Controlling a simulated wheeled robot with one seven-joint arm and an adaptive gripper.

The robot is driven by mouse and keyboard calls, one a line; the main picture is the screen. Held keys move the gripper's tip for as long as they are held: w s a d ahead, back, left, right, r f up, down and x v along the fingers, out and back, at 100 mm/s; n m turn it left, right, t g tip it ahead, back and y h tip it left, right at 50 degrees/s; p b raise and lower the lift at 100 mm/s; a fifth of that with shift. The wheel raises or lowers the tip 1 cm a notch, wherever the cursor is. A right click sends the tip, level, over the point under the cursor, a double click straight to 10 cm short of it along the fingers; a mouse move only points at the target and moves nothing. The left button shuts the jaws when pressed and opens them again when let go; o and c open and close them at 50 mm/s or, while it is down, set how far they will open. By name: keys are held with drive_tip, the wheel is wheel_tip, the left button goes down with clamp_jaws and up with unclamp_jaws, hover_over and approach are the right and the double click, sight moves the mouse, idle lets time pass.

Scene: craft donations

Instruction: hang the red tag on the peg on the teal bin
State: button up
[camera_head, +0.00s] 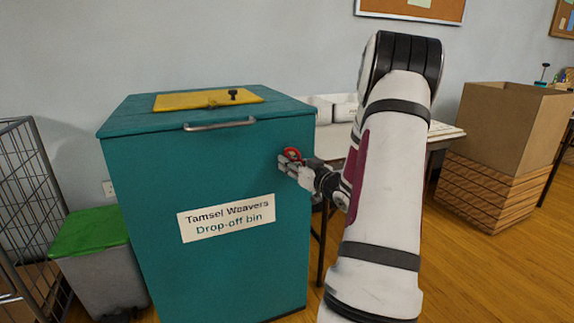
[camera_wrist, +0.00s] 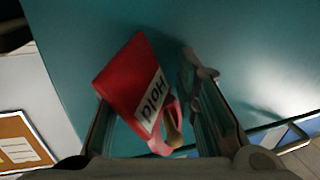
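The teal bin (camera_head: 150,190) stands at the centre left with a "Tamsel Weavers Drop-off bin" label on its front. My gripper (camera_head: 288,165) is at the upper right of that front. The red tag (camera_wrist: 128,80), marked "Hold", is between my spread fingers (camera_wrist: 155,95) in the wrist view, close to the teal face. A gap shows between the tag and the right finger. Its pink-red loop (camera_wrist: 158,147) surrounds a small tan piece (camera_wrist: 173,122), which may be the peg. In the head view only a red ring (camera_head: 292,153) shows above the fingers; the rest is hidden.
The bin's metal handle (camera_head: 219,124) and yellow lid panel (camera_head: 205,98) are above left of my gripper. A table (camera_head: 447,132) stands behind my arm, and a cardboard box (camera_head: 510,120) on a crate is at right. A green-lidded bin (camera_head: 92,231) is at left.

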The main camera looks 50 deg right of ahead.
drive_tip(key=shift+w+a, duration=0.1)
drive_tip(key=shift+a, duration=0.15)
drive_tip(key=v, duration=1.2)
drive_tip(key=shift+d, duration=0.1)
